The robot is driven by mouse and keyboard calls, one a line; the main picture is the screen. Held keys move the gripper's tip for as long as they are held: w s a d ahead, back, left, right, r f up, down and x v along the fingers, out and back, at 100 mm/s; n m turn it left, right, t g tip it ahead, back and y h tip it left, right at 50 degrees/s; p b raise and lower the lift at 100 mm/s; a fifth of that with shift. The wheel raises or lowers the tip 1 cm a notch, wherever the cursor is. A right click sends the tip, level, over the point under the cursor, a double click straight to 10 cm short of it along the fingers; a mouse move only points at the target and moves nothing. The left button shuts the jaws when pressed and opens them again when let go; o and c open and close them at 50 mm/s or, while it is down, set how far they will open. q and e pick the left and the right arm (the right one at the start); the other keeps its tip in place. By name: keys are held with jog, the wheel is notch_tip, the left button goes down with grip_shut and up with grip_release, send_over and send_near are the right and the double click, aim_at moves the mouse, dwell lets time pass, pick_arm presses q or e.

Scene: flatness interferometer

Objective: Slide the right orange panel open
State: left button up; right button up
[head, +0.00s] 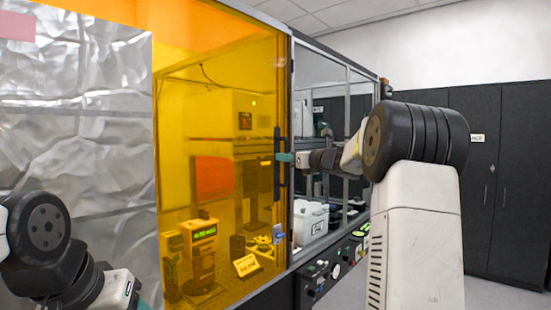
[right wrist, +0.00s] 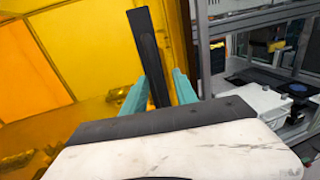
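The right orange panel (head: 225,100) is a see-through sheet at the front of the enclosure, between the silver crinkled sheet and a dark frame post. Its black upright handle (head: 278,150) is near its right edge. My right gripper (head: 285,157) is at the handle. In the right wrist view, its two teal fingers (right wrist: 158,90) stand on either side of the handle (right wrist: 148,50), with narrow gaps showing, so it looks open around it. My left gripper (head: 143,304) is at the bottom left, mostly cut off, with only some teal showing.
A silver crinkled sheet (head: 85,150) covers the left side. Instruments, including a yellow-framed device (head: 203,234), stand behind the orange panel. To the right are a framed clear side window (head: 318,75), a control strip with knobs (head: 335,270) and dark cabinets (head: 510,180).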

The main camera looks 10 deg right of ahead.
jog(key=shift+w+a, duration=0.2)
jog(key=shift+w, duration=0.1)
grip_shut()
dwell(1.3)
